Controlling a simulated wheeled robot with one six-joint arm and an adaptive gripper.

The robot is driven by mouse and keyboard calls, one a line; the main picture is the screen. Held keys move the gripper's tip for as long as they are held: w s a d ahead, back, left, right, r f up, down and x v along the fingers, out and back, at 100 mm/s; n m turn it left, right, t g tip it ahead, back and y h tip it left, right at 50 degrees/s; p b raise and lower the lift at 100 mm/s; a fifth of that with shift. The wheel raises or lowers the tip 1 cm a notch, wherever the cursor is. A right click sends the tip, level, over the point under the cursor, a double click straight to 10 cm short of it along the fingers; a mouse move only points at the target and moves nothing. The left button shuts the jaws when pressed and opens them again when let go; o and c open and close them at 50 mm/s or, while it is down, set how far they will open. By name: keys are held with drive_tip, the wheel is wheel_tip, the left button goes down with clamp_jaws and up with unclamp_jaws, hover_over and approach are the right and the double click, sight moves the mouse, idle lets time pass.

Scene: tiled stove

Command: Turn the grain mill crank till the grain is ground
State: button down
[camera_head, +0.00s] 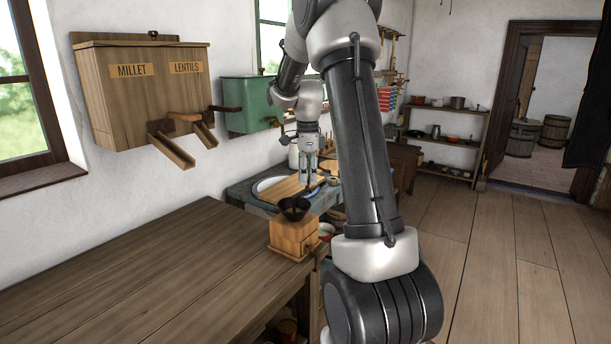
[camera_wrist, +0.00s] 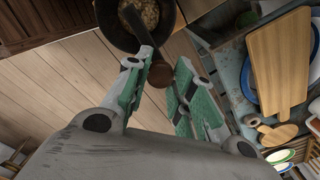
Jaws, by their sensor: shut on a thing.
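The grain mill (camera_head: 293,238) is a small wooden box at the far right corner of the long table. Its dark hopper bowl (camera_head: 294,208) sits on top. In the wrist view the hopper (camera_wrist: 113,25) shows pale grain (camera_wrist: 145,14) inside. A dark crank arm (camera_wrist: 134,20) crosses the hopper and leads to a brown round knob (camera_wrist: 159,74). My gripper (camera_wrist: 163,66) is shut on this knob, with one green-padded finger on each side. In the head view my gripper (camera_head: 309,184) points down above the mill. The crank itself is hard to make out there.
The long wooden table (camera_head: 130,270) is bare left of the mill. Behind the mill is a blue-grey counter (camera_head: 240,193) with a cutting board (camera_head: 290,187), also in the wrist view (camera_wrist: 277,62). A millet and lentils dispenser (camera_head: 145,100) and a green box (camera_head: 248,100) hang on the wall.

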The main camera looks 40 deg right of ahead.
idle(0.4)
drive_tip(key=c, duration=1.2)
unclamp_jaws()
wheel_tip(320, 180, up, 12)
